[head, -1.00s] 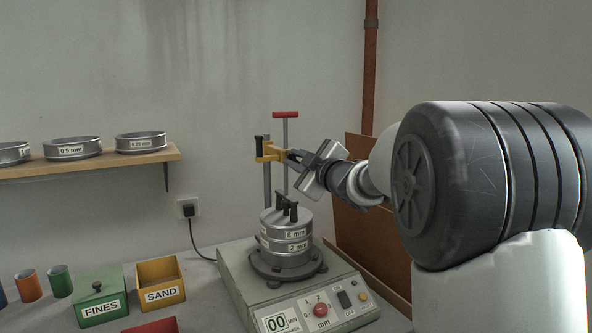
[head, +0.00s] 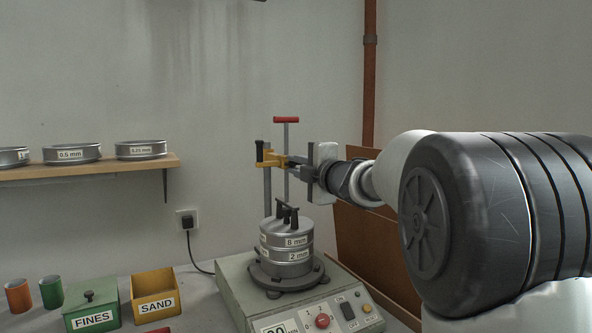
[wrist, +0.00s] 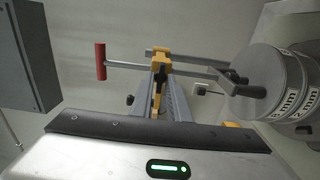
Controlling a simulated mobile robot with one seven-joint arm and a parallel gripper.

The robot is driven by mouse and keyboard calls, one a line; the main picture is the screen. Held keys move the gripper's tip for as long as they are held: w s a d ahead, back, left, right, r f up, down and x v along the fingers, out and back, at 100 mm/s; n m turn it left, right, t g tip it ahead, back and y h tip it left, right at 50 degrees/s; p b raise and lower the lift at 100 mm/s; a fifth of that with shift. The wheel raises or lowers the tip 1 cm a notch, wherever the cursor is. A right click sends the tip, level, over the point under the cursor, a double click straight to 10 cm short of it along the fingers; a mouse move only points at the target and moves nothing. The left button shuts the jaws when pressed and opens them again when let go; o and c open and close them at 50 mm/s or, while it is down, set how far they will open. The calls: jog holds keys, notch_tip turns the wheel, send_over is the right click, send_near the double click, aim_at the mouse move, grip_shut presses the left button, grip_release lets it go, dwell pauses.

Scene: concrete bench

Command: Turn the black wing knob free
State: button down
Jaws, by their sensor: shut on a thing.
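A yellow clamp bracket (head: 272,158) stands on grey posts above the sieve stack, with a black upright piece (head: 260,151) at its left end. My gripper (head: 294,161) reaches in from the right to the bracket's right end.
A post with a red T-handle (head: 286,120) rises close behind the gripper. The shaker base (head: 240,297) carries a control panel. A green FINES box (head: 93,309) and a yellow SAND box (head: 153,294) stand at left. Sieves rest on a wall shelf (head: 100,167).

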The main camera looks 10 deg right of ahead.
dwell(0.5)
jog(key=c, duration=1.7)
grip_release()
jog(key=shift+c, duration=0.2)
jog(key=p+v, duration=0.1)
jog(key=v, duration=1.6)
jog(key=shift+s+p, duration=0.2)
jog(key=shift+p, duration=0.2)
jog(key=shift+d, duration=0.1)
